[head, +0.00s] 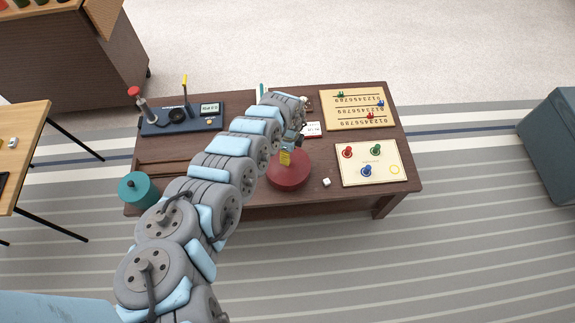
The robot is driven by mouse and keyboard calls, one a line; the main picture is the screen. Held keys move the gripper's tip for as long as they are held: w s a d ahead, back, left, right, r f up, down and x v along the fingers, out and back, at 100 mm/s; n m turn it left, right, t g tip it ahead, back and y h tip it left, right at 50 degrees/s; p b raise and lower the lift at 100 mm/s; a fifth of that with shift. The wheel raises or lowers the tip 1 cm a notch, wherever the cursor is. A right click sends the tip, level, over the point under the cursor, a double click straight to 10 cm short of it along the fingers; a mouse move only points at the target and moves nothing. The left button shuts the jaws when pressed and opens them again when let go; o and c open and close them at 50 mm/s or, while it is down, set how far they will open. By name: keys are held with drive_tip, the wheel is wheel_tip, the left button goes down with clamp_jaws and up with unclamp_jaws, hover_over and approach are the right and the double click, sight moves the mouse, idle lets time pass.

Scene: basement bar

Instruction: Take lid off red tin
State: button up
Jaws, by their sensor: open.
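The red tin (289,175) stands near the front edge of the dark wooden table, seen from above. Its round red top has a yellow upright piece (285,158) at its back edge, which looks like a handle or tab. My arm reaches in from the lower left and passes over the tin's left side. My gripper (294,140) is small in this view, just behind and above the yellow piece. It is open with nothing visible in it. The arm's end partly hides the fingers, and I cannot tell whether they touch the yellow piece.
A teal tin (138,190) stands at the table's front left corner. A blue board with a joystick-like part and display (183,118) lies at the back left. A numbered wooden board (358,110), a peg board (370,163) and a white die (326,182) lie right of the tin.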

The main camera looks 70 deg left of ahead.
sight(299, 169)
drive_tip(key=shift+s+d+f+b, duration=0.15)
drive_tip(key=shift+f+b, duration=0.7)
drive_tip(key=shift+f, duration=0.55)
drive_tip(key=shift+s+d+f+b, duration=0.15)
drive_tip(key=shift+f+b, duration=0.65)
drive_tip(key=shift+f, duration=0.55)
drive_tip(key=shift+a+r, duration=0.1)
clamp_jaws()
